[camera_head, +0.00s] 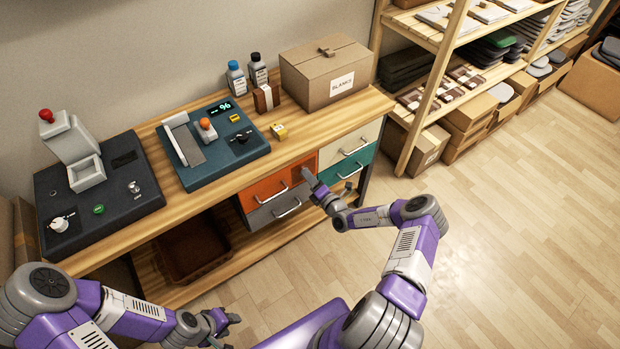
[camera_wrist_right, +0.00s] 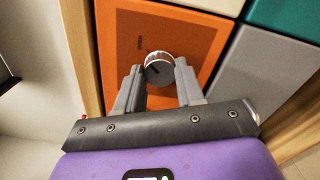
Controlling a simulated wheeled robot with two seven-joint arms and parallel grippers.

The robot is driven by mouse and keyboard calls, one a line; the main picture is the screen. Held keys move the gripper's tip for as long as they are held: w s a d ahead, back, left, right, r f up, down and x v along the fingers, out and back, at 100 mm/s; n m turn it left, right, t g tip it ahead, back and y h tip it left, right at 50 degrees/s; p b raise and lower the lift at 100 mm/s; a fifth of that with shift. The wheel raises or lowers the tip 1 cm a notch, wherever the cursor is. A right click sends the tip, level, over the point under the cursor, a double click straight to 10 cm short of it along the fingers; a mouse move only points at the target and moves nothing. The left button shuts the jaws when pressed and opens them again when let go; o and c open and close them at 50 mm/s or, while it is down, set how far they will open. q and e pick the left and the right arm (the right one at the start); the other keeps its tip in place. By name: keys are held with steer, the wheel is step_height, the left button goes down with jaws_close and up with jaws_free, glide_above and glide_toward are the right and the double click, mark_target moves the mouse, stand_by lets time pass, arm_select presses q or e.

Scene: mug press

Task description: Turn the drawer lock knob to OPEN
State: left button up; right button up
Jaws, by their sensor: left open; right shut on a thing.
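The lock knob (camera_wrist_right: 158,68) is a round dark knob with a silver rim on the orange drawer front (camera_wrist_right: 197,38). In the wrist view my right gripper (camera_wrist_right: 160,75) has its fingers on both sides of the knob, closed on it. A dark pointer line shows on the knob's face. Small dark lettering stands on the drawer to the knob's left, too small to read surely. In the head view my right gripper (camera_head: 307,174) reaches the right part of the orange drawer (camera_head: 268,192) and hides the knob. My left gripper (camera_head: 228,324) is open and empty, low in front of the bench.
A grey drawer (camera_head: 275,212) lies below the orange one, with cream and teal drawers to the right. The wooden bench top (camera_head: 345,122) holds a press (camera_head: 85,165), a blue console (camera_head: 222,160) and a cardboard box (camera_head: 325,75). The floor to the right is clear.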

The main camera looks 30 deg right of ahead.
steer(key=shift+a, duration=0.1)
stand_by(0.3)
steer(key=o, duration=1)
steer(key=shift+o, duration=0.2)
steer(key=s+p, duration=0.1)
steer(key=s, duration=0.6)
steer(key=shift+s+d+p, duration=0.3)
steer(key=shift+d+p, duration=0.05)
steer(key=shift+p, duration=0.05)
